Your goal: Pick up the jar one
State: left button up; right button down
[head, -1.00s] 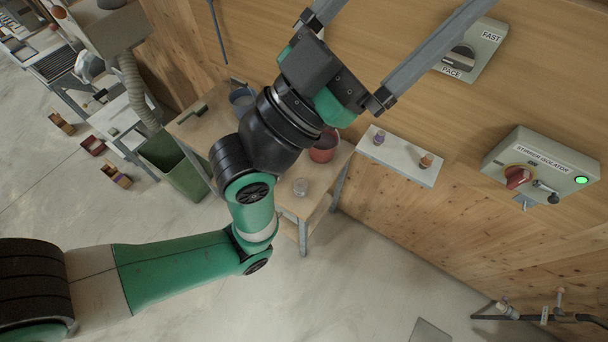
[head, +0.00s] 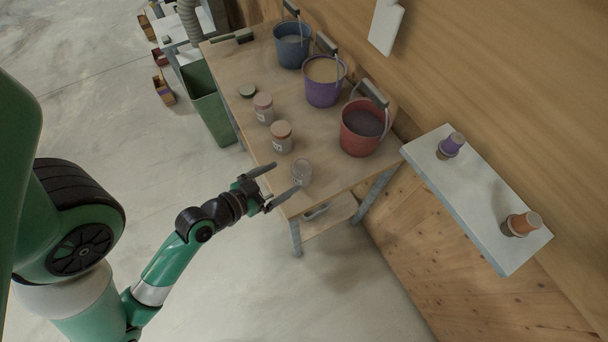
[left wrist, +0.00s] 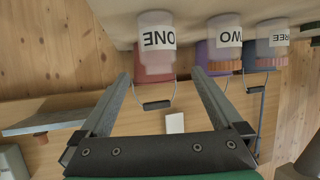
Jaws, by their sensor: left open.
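Jar one (head: 302,173) is a clear jar with no lid showing, upright near the front end of the wooden table (head: 345,178). In the left wrist view, which is upside down, jar one (left wrist: 155,38) shows its white "ONE" label ahead of my fingers. My left gripper (head: 285,180) is open and empty, its two fingers spread toward the jar. In the left wrist view the left gripper (left wrist: 160,72) has its fingertips either side of the line to the jar. I cannot tell whether the tips reach around it. My right gripper is not in view.
Jar two (head: 281,137) and jar three (head: 264,108) stand farther along the table. Red (head: 361,130), purple (head: 323,82) and blue (head: 292,45) buckets line the wall side. A white shelf (head: 478,205) holds two small items. A green bin (head: 207,105) stands left of the table.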

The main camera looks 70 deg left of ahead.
aim_at(296, 171)
pick_arm(q)
jog(key=b+x, duration=0.1)
jog(key=x, duration=0.5)
jog(key=shift+w, duration=0.35)
jog(key=b+x, duration=0.1)
jog(key=x, duration=0.4)
jog(key=shift+f+b, duration=0.25)
jog(key=shift+b, duration=0.15)
jog(key=shift+s, duration=0.1)
jog(key=shift+c, duration=0.2)
jog(key=c, duration=1.3)
jog(key=shift+o, duration=0.2)
